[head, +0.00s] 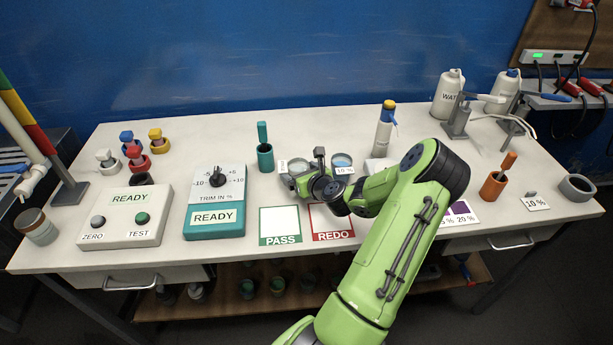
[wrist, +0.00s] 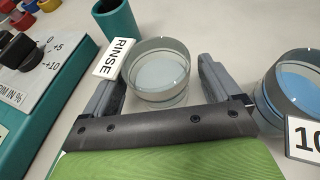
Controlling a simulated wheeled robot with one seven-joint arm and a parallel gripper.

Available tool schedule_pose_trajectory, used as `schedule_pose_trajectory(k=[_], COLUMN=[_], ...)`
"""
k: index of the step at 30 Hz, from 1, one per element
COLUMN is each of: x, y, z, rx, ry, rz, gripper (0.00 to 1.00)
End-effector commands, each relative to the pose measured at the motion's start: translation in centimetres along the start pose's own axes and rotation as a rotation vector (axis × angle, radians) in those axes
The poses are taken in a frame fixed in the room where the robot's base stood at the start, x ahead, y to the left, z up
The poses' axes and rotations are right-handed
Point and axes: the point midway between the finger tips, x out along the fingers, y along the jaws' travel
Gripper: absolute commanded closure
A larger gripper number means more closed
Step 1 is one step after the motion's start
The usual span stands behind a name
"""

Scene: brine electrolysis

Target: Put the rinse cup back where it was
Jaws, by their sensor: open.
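The rinse cup (wrist: 158,72) is a clear glass cup with pale liquid, standing upright on the table between the fingers of my gripper (wrist: 160,88) in the wrist view. Both fingers are open, one on each side of the cup, with a small gap visible on the right. The white RINSE label (wrist: 115,58) stands beside it, left of the cup. In the head view the cup (head: 298,165) is partly hidden by my gripper (head: 297,176), which is low over the table behind the PASS and REDO cards.
A glass cup of blue liquid (wrist: 296,82) with a 10 % label (wrist: 303,138) stands close on the right. A teal holder (head: 265,157) is at the back left, and the TRIM box (head: 215,200) is further left. PASS (head: 280,225) and REDO (head: 331,222) cards lie in front.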

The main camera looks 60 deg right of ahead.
Motion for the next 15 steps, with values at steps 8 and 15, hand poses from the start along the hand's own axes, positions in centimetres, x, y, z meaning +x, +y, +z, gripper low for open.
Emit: schedule_pose_trajectory(k=[8, 15], x=[-7.5, -10.7], y=[-0.1, 0.0], z=[0.1, 0.1], rx=[0.003, 0.001], ry=[0.003, 0.001], rz=[-0.004, -0.001], gripper=[0.09, 0.09])
